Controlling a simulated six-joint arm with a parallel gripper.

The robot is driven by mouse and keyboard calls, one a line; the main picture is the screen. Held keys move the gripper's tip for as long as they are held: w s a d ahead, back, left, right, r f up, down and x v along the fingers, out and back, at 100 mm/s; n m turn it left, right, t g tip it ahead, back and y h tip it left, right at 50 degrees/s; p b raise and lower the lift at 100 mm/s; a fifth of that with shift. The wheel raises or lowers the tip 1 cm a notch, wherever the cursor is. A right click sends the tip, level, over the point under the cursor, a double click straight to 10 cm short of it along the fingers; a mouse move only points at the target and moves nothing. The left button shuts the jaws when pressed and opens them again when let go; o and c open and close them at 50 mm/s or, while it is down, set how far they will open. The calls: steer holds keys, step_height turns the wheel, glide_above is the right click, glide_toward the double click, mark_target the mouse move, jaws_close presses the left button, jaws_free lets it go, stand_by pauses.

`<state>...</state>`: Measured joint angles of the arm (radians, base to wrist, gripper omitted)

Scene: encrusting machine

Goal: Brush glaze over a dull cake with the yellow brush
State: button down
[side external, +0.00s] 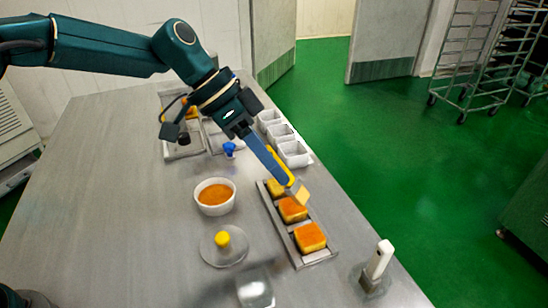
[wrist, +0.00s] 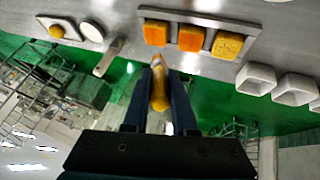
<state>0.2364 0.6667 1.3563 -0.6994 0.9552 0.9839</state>
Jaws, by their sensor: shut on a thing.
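My gripper (wrist: 158,75) is shut on the yellow brush (wrist: 159,92). In the side view the brush (side external: 299,189) points down, its pale head above the cake tray near the far and middle cakes. I cannot tell whether it touches a cake. The tray (side external: 318,258) holds three cakes in a row. The near cake (side external: 310,238) and middle cake (side external: 292,210) have orange tops. The far cake (side external: 274,187) is partly hidden by the gripper and brush; in the wrist view this cake (wrist: 228,45) is paler and yellow. A white bowl (side external: 202,205) holds orange glaze.
White tins (side external: 294,153) stand beyond the cakes. A yellow-knobbed round piece (side external: 223,245) lies near the bowl. A white-handled tool (side external: 380,260) stands near the right edge, a blue item (side external: 229,148) behind the bowl. Steel trays (side external: 182,152) lie farther back. The left tabletop is clear.

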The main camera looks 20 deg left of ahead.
mark_target(273, 153)
steer(key=shift+r, duration=1.75)
